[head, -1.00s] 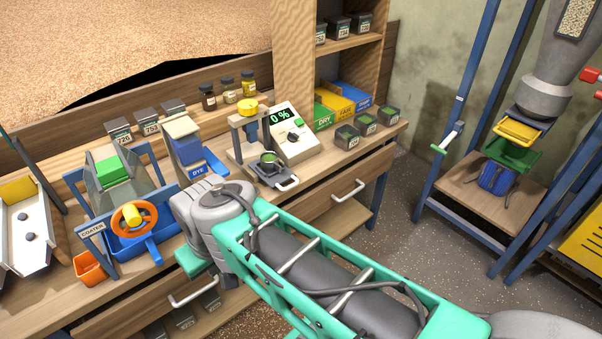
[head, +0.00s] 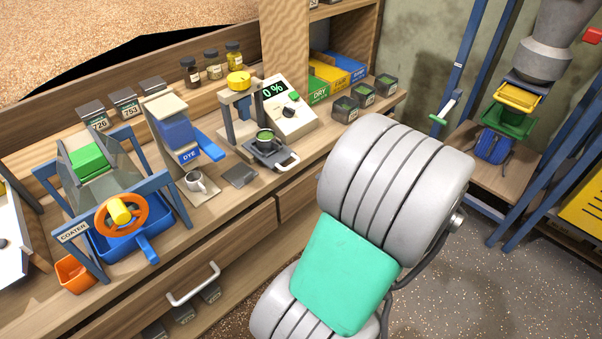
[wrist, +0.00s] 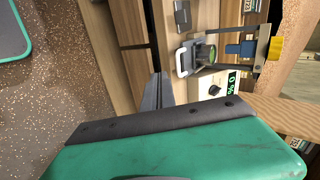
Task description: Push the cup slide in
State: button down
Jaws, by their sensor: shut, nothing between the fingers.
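The cup slide (head: 273,156) is a dark tray with a white loop handle, sticking out at the front of a small stand (head: 239,101) with a yellow knob. A dark cup with green contents (head: 265,138) sits on it. In the wrist view the slide's handle (wrist: 180,60) and the cup (wrist: 204,53) show sideways, beyond my fingers. My gripper (wrist: 158,88) is shut and empty, with a visible gap to the handle. In the head view my grey and green arm fills the lower middle, and my gripper is not seen there.
A meter (head: 289,107) reading 0 % stands right of the stand. Drawer handles (head: 193,284) protrude from the bench front.

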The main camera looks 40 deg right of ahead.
jog(key=w+d+f+m, duration=0.1)
jog(key=w+f, duration=0.4)
jog(key=w, duration=0.5)
jog(key=shift+w, duration=0.25)
jog(key=shift+f+t, duration=0.1)
jog(key=shift+t, duration=0.2)
